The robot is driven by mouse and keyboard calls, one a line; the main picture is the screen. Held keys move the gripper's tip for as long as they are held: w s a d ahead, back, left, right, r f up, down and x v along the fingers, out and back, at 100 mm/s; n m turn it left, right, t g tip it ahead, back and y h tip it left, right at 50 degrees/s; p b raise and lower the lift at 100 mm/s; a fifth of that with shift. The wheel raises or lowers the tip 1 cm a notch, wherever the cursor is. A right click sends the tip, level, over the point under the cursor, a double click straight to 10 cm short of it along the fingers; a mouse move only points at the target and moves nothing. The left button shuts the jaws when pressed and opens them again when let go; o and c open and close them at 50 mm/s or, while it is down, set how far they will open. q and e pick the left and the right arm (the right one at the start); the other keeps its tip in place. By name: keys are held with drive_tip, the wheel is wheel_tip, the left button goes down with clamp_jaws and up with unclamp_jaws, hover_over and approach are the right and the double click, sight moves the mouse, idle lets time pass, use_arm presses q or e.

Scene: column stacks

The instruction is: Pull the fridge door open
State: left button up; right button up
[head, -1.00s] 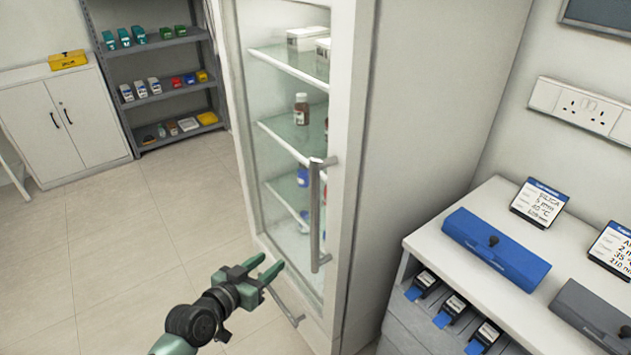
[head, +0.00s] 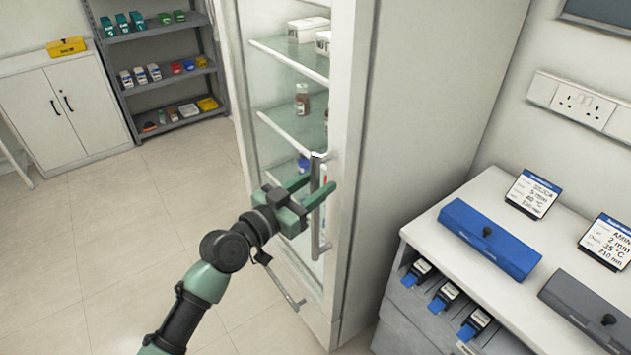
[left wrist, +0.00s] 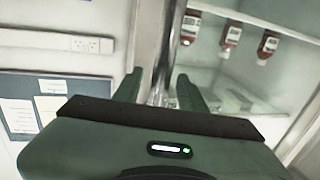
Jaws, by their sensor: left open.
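The white fridge (head: 346,110) stands at the centre of the head view, its glass door (head: 262,150) shut. A vertical metal bar handle (head: 316,236) runs along the door's right side. My left gripper (head: 318,189) is open at the handle's middle, with one green finger on each side of the bar in the picture. In the left wrist view the handle (left wrist: 164,60) passes between the two open fingers (left wrist: 157,92). I cannot tell whether either finger touches it. My right gripper is in neither view.
A white bench (head: 425,240) with a blue box (head: 489,240) and a grey box (head: 590,312) stands right of the fridge. Grey shelves (head: 160,55) and a white cabinet (head: 45,115) stand at the back left. The floor (head: 125,240) left of the fridge is clear.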

use_arm(q)
drive_tip(key=shift+c, duration=0.2)
clamp_jaws()
idle(1.3)
